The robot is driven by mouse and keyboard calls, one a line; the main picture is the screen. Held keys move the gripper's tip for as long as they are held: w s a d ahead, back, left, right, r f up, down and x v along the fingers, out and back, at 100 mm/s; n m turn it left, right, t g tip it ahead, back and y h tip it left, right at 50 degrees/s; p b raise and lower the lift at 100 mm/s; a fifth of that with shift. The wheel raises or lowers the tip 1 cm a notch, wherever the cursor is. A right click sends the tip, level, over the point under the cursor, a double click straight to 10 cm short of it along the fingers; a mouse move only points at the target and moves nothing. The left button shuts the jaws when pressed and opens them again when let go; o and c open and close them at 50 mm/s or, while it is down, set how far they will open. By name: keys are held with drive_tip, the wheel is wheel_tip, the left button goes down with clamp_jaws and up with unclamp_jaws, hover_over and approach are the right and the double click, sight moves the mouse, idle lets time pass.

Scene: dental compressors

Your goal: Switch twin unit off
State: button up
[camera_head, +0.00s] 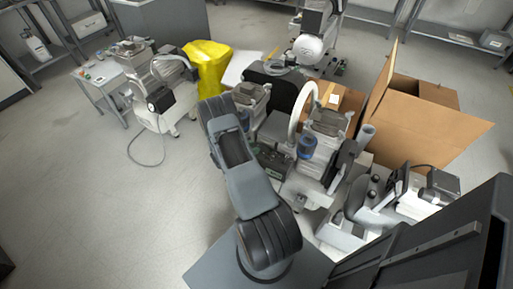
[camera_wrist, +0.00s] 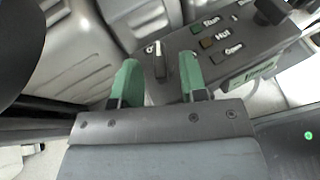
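In the wrist view, a grey control panel (camera_wrist: 222,62) carries a dark rotary switch knob (camera_wrist: 160,64), with a small white mark, seemingly "O", to its upper left. The knob's long side points roughly up in the picture. My gripper (camera_wrist: 159,72) is open, its two green fingertips on either side of the knob with gaps showing; I cannot tell how deep they reach. In the head view, a compressor unit (camera_head: 322,150) with a dark control box (camera_head: 272,160) stands right of my arm. My gripper is not clearly visible there.
Small labelled indicators (camera_wrist: 207,42) sit right of the knob. Another compressor (camera_head: 170,95) stands left, near a yellow cover (camera_head: 208,65). An open cardboard box (camera_head: 425,125) and more equipment (camera_head: 370,200) crowd the right.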

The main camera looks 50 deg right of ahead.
drive_tip(key=shift+x, duration=1.45)
clamp_jaws()
